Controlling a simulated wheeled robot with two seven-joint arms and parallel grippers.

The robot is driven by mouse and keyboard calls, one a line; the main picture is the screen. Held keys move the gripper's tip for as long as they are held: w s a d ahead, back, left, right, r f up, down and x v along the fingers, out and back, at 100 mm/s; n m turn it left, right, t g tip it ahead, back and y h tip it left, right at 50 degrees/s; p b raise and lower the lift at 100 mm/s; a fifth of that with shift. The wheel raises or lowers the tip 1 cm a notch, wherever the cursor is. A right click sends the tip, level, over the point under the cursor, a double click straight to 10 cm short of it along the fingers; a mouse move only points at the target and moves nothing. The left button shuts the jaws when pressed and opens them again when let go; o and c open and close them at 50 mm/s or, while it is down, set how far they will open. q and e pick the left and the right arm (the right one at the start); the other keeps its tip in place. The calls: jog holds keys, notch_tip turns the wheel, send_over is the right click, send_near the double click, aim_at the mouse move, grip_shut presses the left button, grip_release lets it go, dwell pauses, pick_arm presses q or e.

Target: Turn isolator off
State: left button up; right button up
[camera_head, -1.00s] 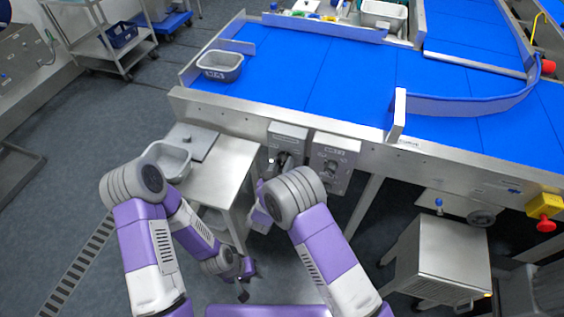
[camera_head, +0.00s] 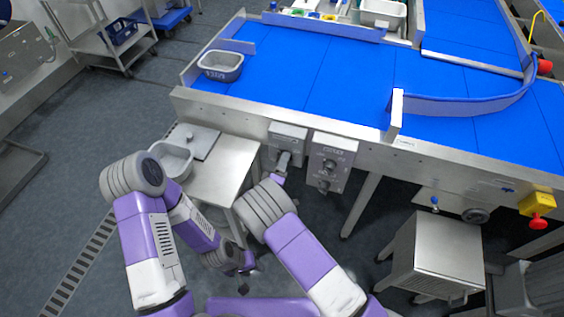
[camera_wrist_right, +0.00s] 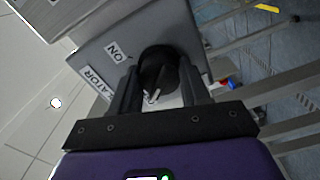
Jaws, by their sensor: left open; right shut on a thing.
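The isolator is a grey box (camera_head: 289,133) on the front side of the conveyor frame. In the right wrist view its plate (camera_wrist_right: 98,58) bears the label "ON" and a partly hidden label ending in "ATOR". Its dark round knob (camera_wrist_right: 157,66) sits between the fingers of my right gripper (camera_wrist_right: 160,84), which is shut on it. In the head view the right gripper (camera_head: 284,160) is at the isolator's front and hides the knob. The knob's exact angle is hard to tell. My left gripper (camera_head: 245,275) is low, away from the isolator, open and empty.
A second control box (camera_head: 329,163) with knobs is just right of the isolator. A steel side table (camera_head: 222,170) with a grey tub (camera_head: 172,158) stands to the left. The blue conveyor (camera_head: 300,75) is above. A steel cabinet (camera_head: 437,255) stands at the lower right.

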pick_arm(q)
jog(key=shift+r, duration=0.1)
pick_arm(e)
jog(key=shift+f+n, duration=0.1)
jog(key=shift+n, duration=0.5)
jog(key=o, duration=1.1)
jog(key=shift+c, duration=0.2)
jog(key=shift+s, duration=0.15)
